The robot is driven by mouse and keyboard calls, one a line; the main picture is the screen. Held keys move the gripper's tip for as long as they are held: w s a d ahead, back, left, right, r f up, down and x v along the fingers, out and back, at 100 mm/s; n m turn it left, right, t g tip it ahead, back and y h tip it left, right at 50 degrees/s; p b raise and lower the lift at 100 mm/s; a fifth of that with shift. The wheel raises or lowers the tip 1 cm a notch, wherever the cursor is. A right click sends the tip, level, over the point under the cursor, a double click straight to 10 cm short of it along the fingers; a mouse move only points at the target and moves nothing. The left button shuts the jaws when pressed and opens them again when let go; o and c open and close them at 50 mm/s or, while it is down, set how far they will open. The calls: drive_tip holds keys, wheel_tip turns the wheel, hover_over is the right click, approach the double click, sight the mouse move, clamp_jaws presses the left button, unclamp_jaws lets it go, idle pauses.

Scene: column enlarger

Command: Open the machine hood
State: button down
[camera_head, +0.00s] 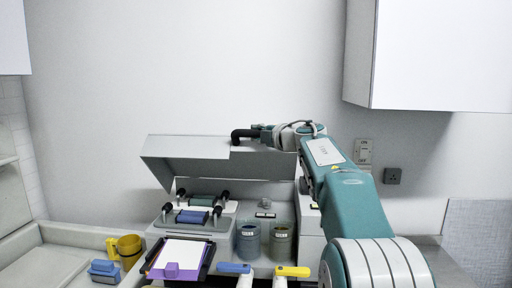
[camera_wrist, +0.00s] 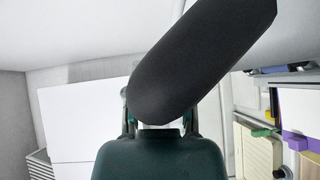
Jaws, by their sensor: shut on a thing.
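The grey machine hood (camera_head: 215,158) stands raised and tilted above the machine body in the head view, with a gap under it. Its black handle (camera_head: 238,136) is at the top edge. My gripper (camera_head: 252,132) reaches the handle from the right and is shut on it. In the wrist view the dark handle (camera_wrist: 200,65) fills the upper middle, and my gripper (camera_wrist: 158,126) meets its lower end. The fingertips are mostly hidden behind the handle.
Under the hood are blue and green rollers (camera_head: 192,217). In front are a purple tray (camera_head: 172,272), two cups (camera_head: 249,238), and blue (camera_head: 234,268) and yellow (camera_head: 292,271) handled tools. A yellow cup (camera_head: 130,246) stands left. A white cabinet (camera_head: 440,60) hangs upper right.

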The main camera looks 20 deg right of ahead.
drive_tip(key=shift+w+d+r, duration=0.35)
drive_tip(key=shift+w+r, duration=0.3)
drive_tip(key=shift+w+d+r, duration=0.35)
drive_tip(key=shift+w+r, duration=0.3)
drive_tip(key=shift+w+d+r, duration=0.35)
drive_tip(key=shift+w+r, duration=0.3)
drive_tip(key=shift+c, duration=2.2)
unclamp_jaws()
drive_tip(key=shift+f, duration=0.1)
drive_tip(key=shift+s+d, duration=0.1)
drive_tip(key=shift+s, duration=0.05)
drive_tip(key=v, duration=1.1)
drive_tip(key=shift+s, duration=0.3)
